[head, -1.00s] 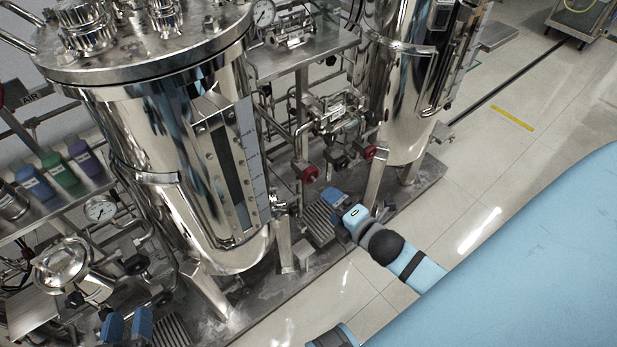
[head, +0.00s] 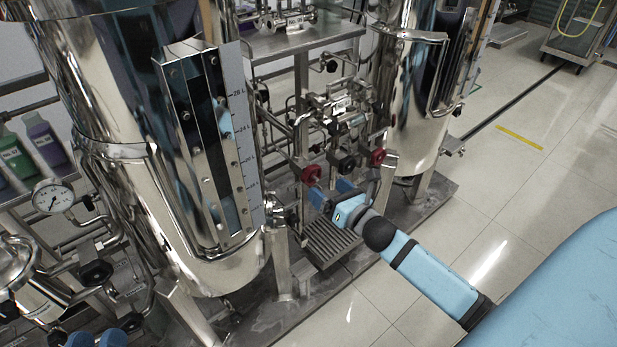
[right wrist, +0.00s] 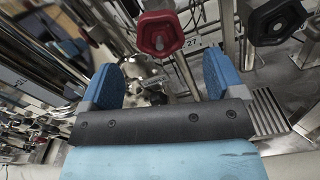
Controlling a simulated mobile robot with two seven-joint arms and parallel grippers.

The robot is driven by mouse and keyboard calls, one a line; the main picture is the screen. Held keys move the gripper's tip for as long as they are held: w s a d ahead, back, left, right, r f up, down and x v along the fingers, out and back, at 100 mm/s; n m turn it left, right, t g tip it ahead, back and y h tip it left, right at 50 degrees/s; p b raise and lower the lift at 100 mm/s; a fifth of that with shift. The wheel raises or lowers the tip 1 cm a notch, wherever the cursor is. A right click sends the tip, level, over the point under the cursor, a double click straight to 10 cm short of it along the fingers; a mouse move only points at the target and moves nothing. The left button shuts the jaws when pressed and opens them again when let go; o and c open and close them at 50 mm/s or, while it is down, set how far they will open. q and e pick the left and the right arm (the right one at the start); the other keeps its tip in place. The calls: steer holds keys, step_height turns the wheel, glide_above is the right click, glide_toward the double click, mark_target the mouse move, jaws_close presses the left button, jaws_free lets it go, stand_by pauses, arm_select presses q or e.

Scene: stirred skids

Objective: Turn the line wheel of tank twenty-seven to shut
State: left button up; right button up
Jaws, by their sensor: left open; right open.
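A red wheel (right wrist: 158,33) shows in the right wrist view, ahead of my right gripper (right wrist: 163,78). A small tag reading 27 (right wrist: 192,44) is beside it. My right gripper is open and empty, and its two blue fingers are apart from the wheel. In the head view my right gripper (head: 330,190) is just below and right of the left red wheel (head: 311,174). A second red wheel (head: 378,157) is further right. My left gripper (head: 97,340) is open at the bottom left edge, mostly cut off.
A black wheel (right wrist: 275,20) is right of the red one; one also shows in the head view (head: 347,163). A large steel tank (head: 120,190) stands left, another (head: 408,110) behind right. Pipework fills the gap between them. The floor (head: 500,200) at right is clear.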

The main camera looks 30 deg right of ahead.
mark_target(314, 178)
steer(key=w, duration=0.2)
steer(key=w+b, duration=0.1)
steer(key=w, duration=0.2)
steer(key=w+b, duration=0.1)
steer(key=w, duration=0.2)
steer(key=shift+w+a, duration=0.15)
steer(key=shift+a, duration=0.15)
arm_select(q)
step_height(314, 178, down, 3)
steer(key=shift+d+f+g, duration=0.15)
steer(key=shift+g, duration=0.55)
arm_select(e)
steer(key=c, duration=0.9)
